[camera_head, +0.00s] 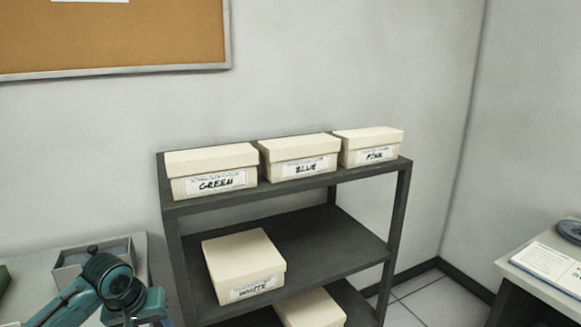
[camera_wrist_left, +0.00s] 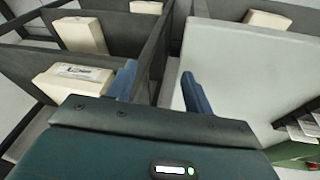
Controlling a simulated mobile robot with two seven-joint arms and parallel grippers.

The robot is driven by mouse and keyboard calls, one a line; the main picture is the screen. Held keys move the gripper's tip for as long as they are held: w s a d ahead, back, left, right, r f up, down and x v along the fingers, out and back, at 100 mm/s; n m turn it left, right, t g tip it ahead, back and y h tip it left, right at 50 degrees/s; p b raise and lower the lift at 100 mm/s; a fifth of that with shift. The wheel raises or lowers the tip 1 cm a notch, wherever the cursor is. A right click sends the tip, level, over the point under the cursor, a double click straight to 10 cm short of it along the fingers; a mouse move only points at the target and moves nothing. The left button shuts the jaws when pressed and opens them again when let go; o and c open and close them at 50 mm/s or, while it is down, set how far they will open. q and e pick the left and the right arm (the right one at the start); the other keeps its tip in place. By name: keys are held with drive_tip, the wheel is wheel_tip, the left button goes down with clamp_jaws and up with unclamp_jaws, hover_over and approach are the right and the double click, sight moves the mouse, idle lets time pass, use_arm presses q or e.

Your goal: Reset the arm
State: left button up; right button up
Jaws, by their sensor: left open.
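My left arm (camera_head: 110,282) comes in at the lower left of the head view, in front of the left table, and its fingertips cannot be made out there. In the left wrist view, my left gripper (camera_wrist_left: 158,70) has its two blue fingers apart with nothing between them. Beyond the fingers lie the edge of the dark shelf unit and the pale tabletop (camera_wrist_left: 235,60). My right gripper is in neither view.
A dark shelf unit (camera_head: 330,238) holds lidded boxes: GREEN (camera_head: 212,172), BLUE (camera_head: 300,158) and PINK (camera_head: 369,147) on top, WHITE (camera_head: 244,265) below, another (camera_head: 310,308) lower. A grey open box (camera_head: 68,276) is beside my arm. A right table (camera_head: 515,268) holds papers.

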use_arm(q)
drive_tip(key=s+d+f+m+t+h, duration=0.1)
drive_tip(key=s+d+f+m, duration=0.1)
drive_tip(key=s+d+f, duration=0.35)
drive_tip(key=s+d+f+m+t+h, duration=0.2)
drive_tip(key=d+f, duration=0.5)
drive_tip(key=f, duration=0.1)
drive_tip(key=s+d+f+m+t, duration=0.1)
drive_tip(key=s, duration=0.5)
drive_tip(key=s+d+f+m+t, duration=0.1)
drive_tip(key=s+d+f+t, duration=0.1)
drive_tip(key=s, duration=0.5)
drive_tip(key=shift+s+d+m+t+y, duration=0.2)
drive_tip(key=shift+m+t+y, duration=0.1)
drive_tip(key=shift+y, duration=0.1)
